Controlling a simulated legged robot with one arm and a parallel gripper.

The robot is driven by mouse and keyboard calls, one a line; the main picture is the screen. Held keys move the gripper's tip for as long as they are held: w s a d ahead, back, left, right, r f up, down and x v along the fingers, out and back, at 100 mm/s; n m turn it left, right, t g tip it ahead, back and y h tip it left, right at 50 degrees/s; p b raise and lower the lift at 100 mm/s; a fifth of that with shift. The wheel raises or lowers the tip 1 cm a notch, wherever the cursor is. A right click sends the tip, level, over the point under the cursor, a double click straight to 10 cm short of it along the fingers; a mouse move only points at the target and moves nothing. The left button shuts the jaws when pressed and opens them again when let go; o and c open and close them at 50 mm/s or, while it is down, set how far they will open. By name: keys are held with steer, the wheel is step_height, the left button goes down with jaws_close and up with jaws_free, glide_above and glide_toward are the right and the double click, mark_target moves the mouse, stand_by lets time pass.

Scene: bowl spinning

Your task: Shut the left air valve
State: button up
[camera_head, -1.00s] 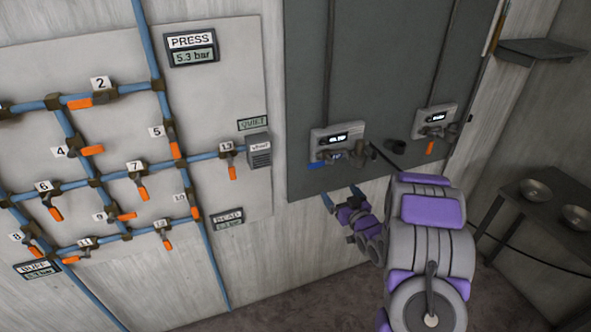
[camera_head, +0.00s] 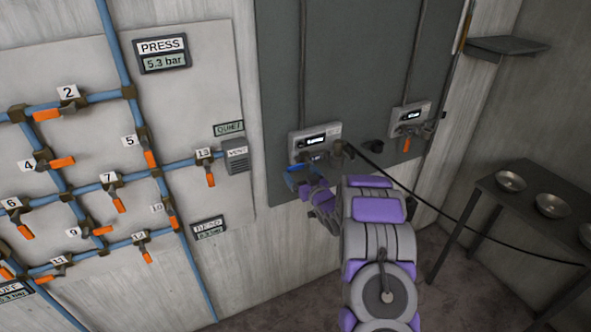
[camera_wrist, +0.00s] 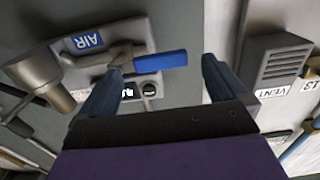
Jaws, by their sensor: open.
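The left air valve, on the left grey unit (camera_head: 331,130) of the dark panel, has a blue lever handle (camera_wrist: 160,61), beside a blue AIR label (camera_wrist: 88,41) in the wrist view. My gripper (camera_wrist: 167,72) is open, its two dark blue fingers apart. In the wrist view the handle reaches across the gap between the fingers, its free end short of the right finger. I cannot tell whether they touch. In the head view my gripper (camera_head: 307,179) is at the handle, partly hiding it.
A second unit (camera_head: 410,115) with an orange handle sits to the right. A black hose (camera_head: 440,212) runs from the left unit to the lower right. A pipe board (camera_head: 200,110) with several orange-handled valves and a vent box (camera_head: 236,155) is to the left. Metal bowls (camera_head: 511,181) stand on a side table.

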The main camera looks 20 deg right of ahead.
mark_target(297, 169)
steer(key=shift+w, duration=2.35)
steer(key=shift+c, duration=0.4)
steer(key=c, duration=1.3)
